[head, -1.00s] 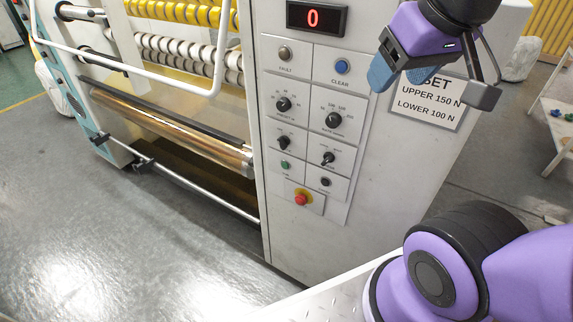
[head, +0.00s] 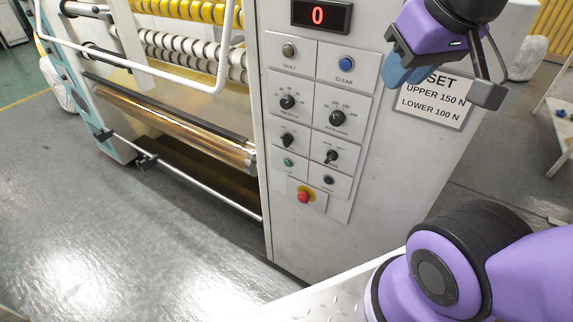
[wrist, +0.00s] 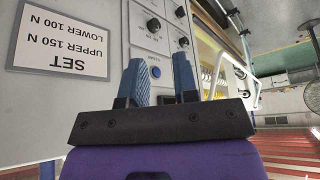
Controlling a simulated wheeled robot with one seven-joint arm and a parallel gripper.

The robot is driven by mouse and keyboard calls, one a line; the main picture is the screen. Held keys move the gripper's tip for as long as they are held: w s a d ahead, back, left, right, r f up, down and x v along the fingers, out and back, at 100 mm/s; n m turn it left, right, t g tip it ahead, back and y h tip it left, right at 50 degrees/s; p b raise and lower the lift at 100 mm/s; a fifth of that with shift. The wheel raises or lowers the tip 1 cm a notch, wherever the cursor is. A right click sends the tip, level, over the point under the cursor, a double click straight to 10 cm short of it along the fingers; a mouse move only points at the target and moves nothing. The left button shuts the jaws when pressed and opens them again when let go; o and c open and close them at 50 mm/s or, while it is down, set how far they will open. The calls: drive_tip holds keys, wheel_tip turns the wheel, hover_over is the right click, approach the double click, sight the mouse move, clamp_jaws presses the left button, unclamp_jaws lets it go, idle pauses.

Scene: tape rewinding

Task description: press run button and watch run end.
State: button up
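The control panel (head: 350,215) is on the white front of the machine. A small green button (head: 289,162) sits low on its left, with a black button (head: 328,180) to its lower right. Their labels are too small to read, so I cannot tell which is run. The red display (head: 318,15) reads 0. My gripper (head: 398,76) is right of the blue CLEAR button (head: 345,64), in front of the SET sign (head: 432,108). In the wrist view my gripper (wrist: 159,80) has its blue fingers apart with nothing between them. The CLEAR button (wrist: 155,72) shows beyond them.
A red stop button (head: 304,197) on a yellow base is at the panel's bottom left. Several black knobs (head: 337,118) stick out of the panel. A white guard rail (head: 150,68) and rollers are on the left. The grey floor (head: 130,240) there is clear.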

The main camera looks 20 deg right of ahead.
clamp_jaws()
idle(1.4)
